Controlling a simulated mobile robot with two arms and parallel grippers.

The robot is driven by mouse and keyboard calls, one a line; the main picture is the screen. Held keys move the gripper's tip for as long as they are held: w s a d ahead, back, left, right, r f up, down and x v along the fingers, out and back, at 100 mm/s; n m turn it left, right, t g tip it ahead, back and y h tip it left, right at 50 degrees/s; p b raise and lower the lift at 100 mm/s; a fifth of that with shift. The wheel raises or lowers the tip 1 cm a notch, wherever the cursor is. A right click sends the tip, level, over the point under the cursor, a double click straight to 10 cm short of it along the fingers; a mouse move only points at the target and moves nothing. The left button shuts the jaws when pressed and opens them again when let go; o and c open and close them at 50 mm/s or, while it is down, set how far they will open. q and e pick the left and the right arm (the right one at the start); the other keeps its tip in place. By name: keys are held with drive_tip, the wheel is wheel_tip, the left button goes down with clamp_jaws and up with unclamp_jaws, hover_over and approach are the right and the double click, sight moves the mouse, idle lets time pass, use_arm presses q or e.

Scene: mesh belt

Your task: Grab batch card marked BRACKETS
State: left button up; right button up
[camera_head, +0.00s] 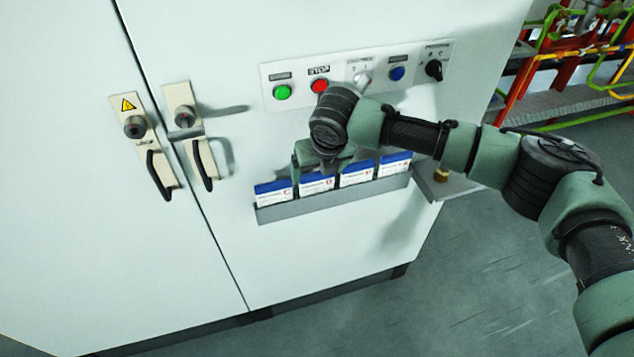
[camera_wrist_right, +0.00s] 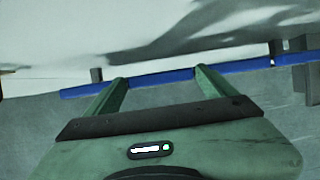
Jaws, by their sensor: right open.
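Several batch cards with blue top bands stand side by side in a grey rack (camera_head: 335,203) on the cabinet front. From the left they include a first card (camera_head: 273,194), a second card (camera_head: 316,185) and a third card (camera_head: 357,174), with one more card (camera_head: 394,164) at the right end. Their print is too small to tell which reads BRACKETS. My right gripper (camera_head: 316,170) is open at the second card's top. In the right wrist view, its fingers (camera_wrist_right: 161,80) reach to a blue card edge (camera_wrist_right: 165,77); contact is unclear. My left gripper is not in view.
Above the rack is a control panel with a green button (camera_head: 282,92), a red button (camera_head: 319,86), a blue button (camera_head: 397,73) and a black knob (camera_head: 434,69). Door handles (camera_head: 160,172) stick out at left. A small grey ledge (camera_head: 445,186) is right of the rack.

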drive_tip(key=shift+w+a+f, duration=0.1)
drive_tip(key=shift+w+f, duration=0.05)
drive_tip(key=shift+f, duration=0.3)
drive_tip(key=c, duration=1.5)
drive_tip(key=shift+o, duration=0.2)
drive_tip(key=shift+r, duration=0.1)
